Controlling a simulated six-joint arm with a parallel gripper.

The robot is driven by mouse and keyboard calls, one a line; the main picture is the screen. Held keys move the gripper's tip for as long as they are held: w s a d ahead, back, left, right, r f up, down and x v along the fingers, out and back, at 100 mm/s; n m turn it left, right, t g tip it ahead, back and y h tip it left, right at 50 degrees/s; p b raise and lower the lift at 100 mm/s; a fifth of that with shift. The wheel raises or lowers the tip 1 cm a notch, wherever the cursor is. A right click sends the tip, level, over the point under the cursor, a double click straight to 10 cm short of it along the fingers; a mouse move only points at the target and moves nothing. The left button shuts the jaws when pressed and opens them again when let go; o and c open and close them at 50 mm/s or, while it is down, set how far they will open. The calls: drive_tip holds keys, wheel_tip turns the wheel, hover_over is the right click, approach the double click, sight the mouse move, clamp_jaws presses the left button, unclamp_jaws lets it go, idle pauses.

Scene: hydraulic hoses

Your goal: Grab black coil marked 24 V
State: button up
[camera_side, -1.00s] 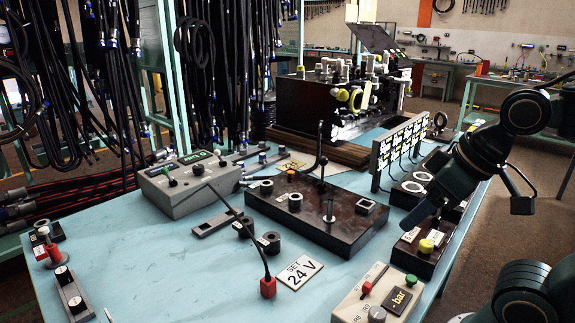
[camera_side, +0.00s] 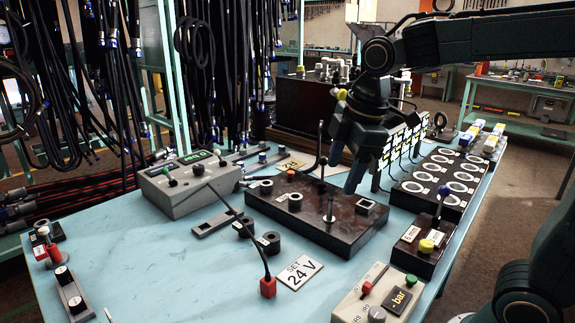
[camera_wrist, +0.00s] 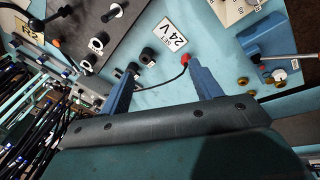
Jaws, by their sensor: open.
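Two short black coils, one near the block (camera_side: 244,228) and one closer to the card (camera_side: 269,243), sit on the blue table left of a white card reading "SET 24 V" (camera_side: 300,272). Each has a small pale label that I cannot read. In the wrist view, the coils (camera_wrist: 148,56) and (camera_wrist: 132,68) lie beside the card (camera_wrist: 172,38), near my left finger. My gripper (camera_side: 345,170) is open and empty, pointing down above the right part of the dark block. In the wrist view, my gripper (camera_wrist: 162,68) has its blue fingers well apart.
The dark block (camera_side: 330,238) carries upright rods and ring-like parts. A red-tipped cable (camera_side: 267,286) arches over the table beside the coils. A grey control box (camera_side: 190,183) stands left, and a pressure box (camera_side: 376,296) at front.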

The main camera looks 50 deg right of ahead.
drive_tip(key=w+a+f+n+g, duration=0.1)
drive_tip(key=w+f+n+g, duration=0.15)
drive_tip(key=w+n, duration=0.5)
drive_tip(key=n, duration=0.5)
hover_over(272, 236)
wheel_tip(272, 236, down, 7)
drive_tip(key=shift+s+a+g, duration=0.2)
drive_tip(key=shift+s+g, duration=0.05)
drive_tip(key=shift+f, duration=0.1)
drive_tip(key=shift+f, duration=4.25)
drive_tip(key=shift+f, duration=2.6)
drive_tip(key=shift+w, duration=0.1)
drive_tip(key=c, duration=1.2)
